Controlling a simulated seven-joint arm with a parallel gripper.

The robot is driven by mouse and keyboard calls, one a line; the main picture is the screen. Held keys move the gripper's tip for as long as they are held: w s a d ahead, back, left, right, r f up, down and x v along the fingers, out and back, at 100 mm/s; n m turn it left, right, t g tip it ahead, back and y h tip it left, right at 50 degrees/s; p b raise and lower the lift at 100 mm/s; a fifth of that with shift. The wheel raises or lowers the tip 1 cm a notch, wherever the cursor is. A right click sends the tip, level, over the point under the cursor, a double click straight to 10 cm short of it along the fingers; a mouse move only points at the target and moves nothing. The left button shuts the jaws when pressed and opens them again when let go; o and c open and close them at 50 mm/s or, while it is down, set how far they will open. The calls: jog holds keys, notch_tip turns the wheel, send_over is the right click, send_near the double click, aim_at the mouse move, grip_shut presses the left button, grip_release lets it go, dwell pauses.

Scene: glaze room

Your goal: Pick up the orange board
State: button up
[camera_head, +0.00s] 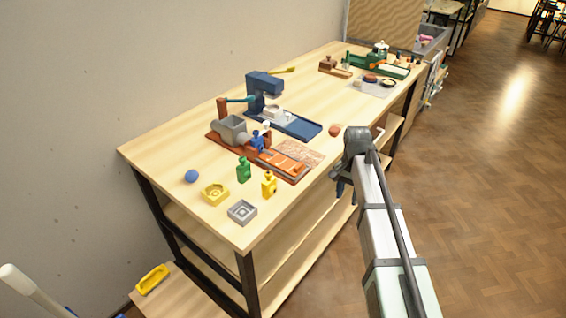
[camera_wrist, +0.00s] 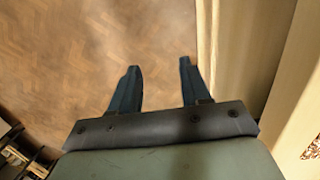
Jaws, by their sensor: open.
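In the head view, a rust-orange board-like base (camera_head: 291,176) with lighter orange slabs lies on the table, in front of a grey hopper. A small bright orange piece (camera_head: 376,66) sits by the green machine at the far end. I cannot tell for sure which one is the orange board. My gripper (camera_head: 340,184) is beside the table's right edge, to the right of the rust-orange base and apart from it. In the wrist view my gripper (camera_wrist: 160,66) is open, with its two fingers apart and nothing between them; only floor and the table's side show there.
A blue press (camera_head: 264,86) stands behind the grey hopper (camera_head: 231,130). Green (camera_head: 243,170) and yellow (camera_head: 269,184) bottles, a yellow block (camera_head: 215,193), a grey tray (camera_head: 242,212) and a blue ball (camera_head: 191,176) are at the near end. A reddish lump (camera_head: 335,130) lies near the right edge.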

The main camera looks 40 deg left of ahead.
send_near(299, 165)
jog(key=w+d+f, duration=0.3)
jog(key=d+f, duration=0.2)
jog(key=d, duration=0.1)
jog(key=s+a+r+t+y, duration=0.1)
jog(key=s+a+r, duration=0.35)
jog(key=r, duration=0.55)
jog(key=f, duration=1.3)
jog(key=shift+w+a+f, duration=0.2)
jog(key=shift+a+f, duration=0.15)
jog(key=shift+c, duration=0.2)
grip_shut()
